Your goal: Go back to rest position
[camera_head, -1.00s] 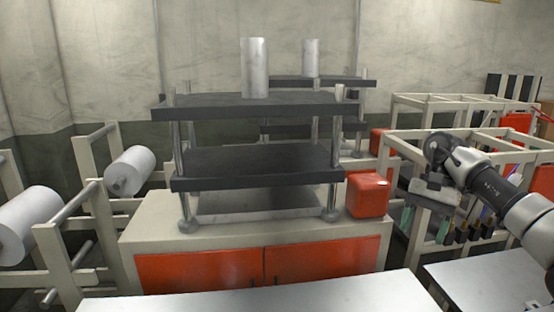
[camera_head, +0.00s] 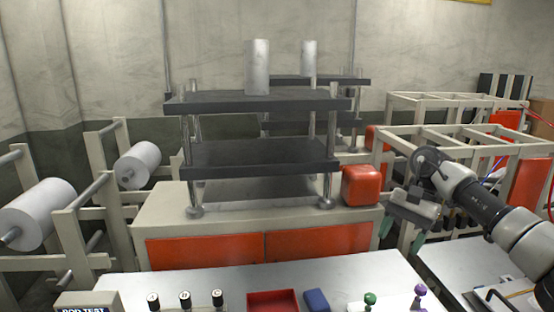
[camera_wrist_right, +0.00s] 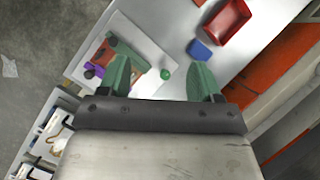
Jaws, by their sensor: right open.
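My right gripper (camera_head: 401,234) is raised at the right of the head view, above the white table (camera_head: 150,287). Its green fingers are spread with nothing between them. The wrist view shows the same open fingers (camera_wrist_right: 158,80) over the table, apart from the things on it. My left gripper is not in the head view.
The table holds a red tray (camera_head: 273,301), a blue block (camera_head: 316,300), a green-topped piece (camera_head: 370,299), a purple piece (camera_head: 420,292) and several small dark-topped pieces (camera_head: 185,298). A press machine (camera_head: 262,160) stands behind. White rolls (camera_head: 38,207) are at left.

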